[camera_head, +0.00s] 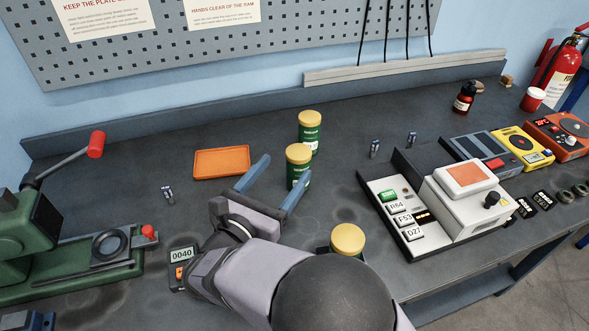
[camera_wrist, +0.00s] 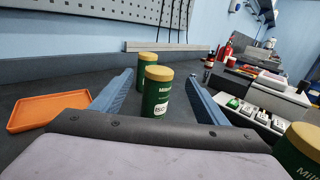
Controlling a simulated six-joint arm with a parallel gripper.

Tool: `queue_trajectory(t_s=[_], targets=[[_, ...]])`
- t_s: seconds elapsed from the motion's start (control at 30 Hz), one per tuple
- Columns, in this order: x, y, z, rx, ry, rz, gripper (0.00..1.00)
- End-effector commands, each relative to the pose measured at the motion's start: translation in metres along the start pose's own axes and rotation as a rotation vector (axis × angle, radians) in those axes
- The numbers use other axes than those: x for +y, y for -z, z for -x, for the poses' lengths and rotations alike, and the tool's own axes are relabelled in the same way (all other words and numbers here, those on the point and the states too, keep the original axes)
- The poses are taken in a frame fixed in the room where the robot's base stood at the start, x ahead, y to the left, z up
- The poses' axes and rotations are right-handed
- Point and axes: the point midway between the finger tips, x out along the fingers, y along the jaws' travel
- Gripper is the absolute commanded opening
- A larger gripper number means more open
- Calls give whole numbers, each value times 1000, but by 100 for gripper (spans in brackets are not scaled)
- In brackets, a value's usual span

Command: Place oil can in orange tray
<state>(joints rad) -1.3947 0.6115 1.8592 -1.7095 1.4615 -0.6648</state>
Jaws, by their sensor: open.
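Three green cans with yellow lids stand upright on the bench; their labels are not fully legible. One can (camera_head: 299,163) stands in front of my open, empty gripper (camera_head: 281,172). In the wrist view this can (camera_wrist: 157,92) appears between the two blue fingers (camera_wrist: 160,84), with space on both sides. A second can (camera_head: 310,134) stands just behind it. A third can (camera_head: 347,239) is at the right of my arm, its lower part mostly hidden. The orange tray (camera_head: 221,163) lies flat and empty to the left of my gripper; it also shows in the wrist view (camera_wrist: 48,109).
A green press (camera_head: 70,262) with a red-knobbed lever stands at left, beside a small meter (camera_head: 181,254). A white keyed device (camera_head: 465,195) stands at right. A dark bottle (camera_head: 464,98) is further back. Bench between tray and cans is clear except my gripper.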

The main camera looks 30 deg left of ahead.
Motion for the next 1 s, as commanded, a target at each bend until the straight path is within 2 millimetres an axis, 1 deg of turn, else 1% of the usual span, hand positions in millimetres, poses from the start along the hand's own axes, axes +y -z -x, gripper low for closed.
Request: queue_trajectory(t_s=[0.07, 0.17, 0.2, 0.3, 0.4, 0.57, 0.67, 0.77, 1.0], targets=[[0, -4, 0, 0, 0, -1, 68], [0, -28, -3, -1, 1, -7, 68], [0, -40, -4, -1, 2, -7, 68], [0, -62, -6, 0, 1, -6, 68], [0, -68, -7, 1, 1, -2, 68], [0, -62, -7, 1, 1, 2, 68], [0, -52, -7, 1, 1, 3, 68], [0, -38, -7, 1, 0, 5, 68], [0, 6, -7, 1, 0, 5, 68]])
